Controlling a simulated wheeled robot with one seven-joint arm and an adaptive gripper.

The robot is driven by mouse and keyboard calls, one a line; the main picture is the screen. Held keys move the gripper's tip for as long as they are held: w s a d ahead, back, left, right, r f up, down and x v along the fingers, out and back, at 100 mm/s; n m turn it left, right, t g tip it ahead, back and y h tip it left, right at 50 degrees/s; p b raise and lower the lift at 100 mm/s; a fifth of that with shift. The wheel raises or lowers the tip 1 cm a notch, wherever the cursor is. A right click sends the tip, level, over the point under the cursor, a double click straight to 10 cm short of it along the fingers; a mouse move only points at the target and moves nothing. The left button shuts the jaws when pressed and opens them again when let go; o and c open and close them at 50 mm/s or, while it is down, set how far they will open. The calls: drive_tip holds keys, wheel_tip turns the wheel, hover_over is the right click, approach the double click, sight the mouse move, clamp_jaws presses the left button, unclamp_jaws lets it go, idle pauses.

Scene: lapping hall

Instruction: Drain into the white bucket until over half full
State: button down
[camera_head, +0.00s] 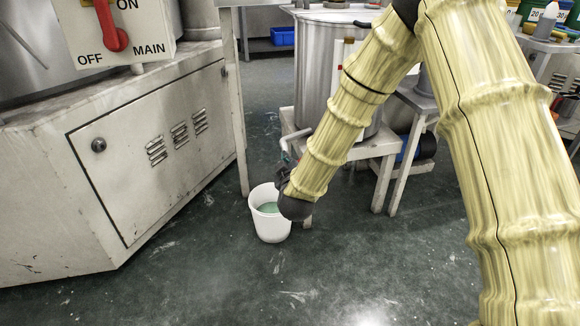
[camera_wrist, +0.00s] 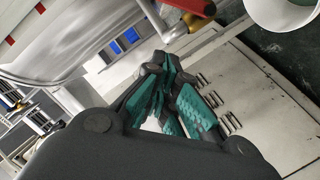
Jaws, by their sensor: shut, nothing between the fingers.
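The white bucket (camera_head: 271,228) stands upright on the floor in the head view, with green liquid (camera_head: 268,208) inside below the rim. The exact level is hard to judge. Part of the bucket (camera_wrist: 285,14) also shows at the top right of the wrist view. The steel tank (camera_head: 313,62) stands behind my arm. A tap with a red handle (camera_wrist: 194,6) and brass-coloured body shows in the wrist view near the tank wall (camera_wrist: 75,40). My gripper (camera_wrist: 160,62) is shut and empty, apart from the tap. No stream is visible.
The tank sits on a low pale stand (camera_head: 373,150). A grey cabinet (camera_head: 150,150) with a red main switch (camera_head: 113,38) fills the left. Floor (camera_head: 300,290) in front of the bucket is clear. A blue bin (camera_head: 282,36) sits at the back.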

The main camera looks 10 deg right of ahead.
drive_tip(key=w+d+f+b, duration=0.3)
drive_tip(key=w+b, duration=0.3)
drive_tip(key=w, duration=0.2)
drive_tip(key=shift+f, duration=0.85)
drive_tip(key=shift+a, duration=0.1)
